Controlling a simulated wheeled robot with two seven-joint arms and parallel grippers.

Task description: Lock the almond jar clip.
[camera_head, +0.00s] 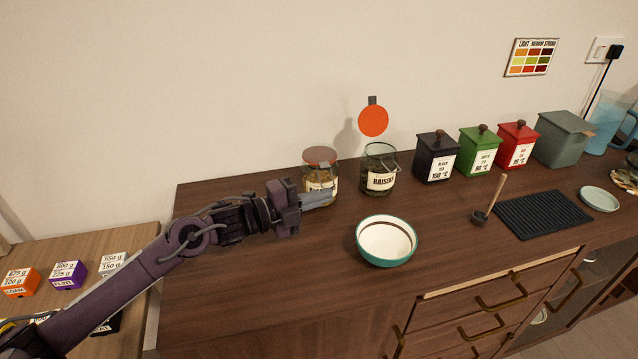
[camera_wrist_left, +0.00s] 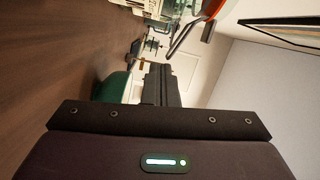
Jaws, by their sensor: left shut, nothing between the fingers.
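A glass jar (camera_head: 320,160) with a brownish-red lid and pale brown contents stands near the back of the wooden counter; its label is partly hidden by my left gripper, so its name cannot be read. Its lid sits on top; I cannot make out the state of its clip. My left gripper (camera_head: 327,198) is shut and empty, its fingertips in front of the jar's lower part; whether they touch it I cannot tell. Its fingers also show in the left wrist view (camera_wrist_left: 161,84). My right gripper is out of view.
A jar labelled raisins (camera_head: 379,181) with a wire bail stands just right. A teal bowl (camera_head: 387,258) is in front. Black (camera_head: 436,157), green (camera_head: 480,151) and red (camera_head: 517,145) canisters stand further right. The counter's front left is clear.

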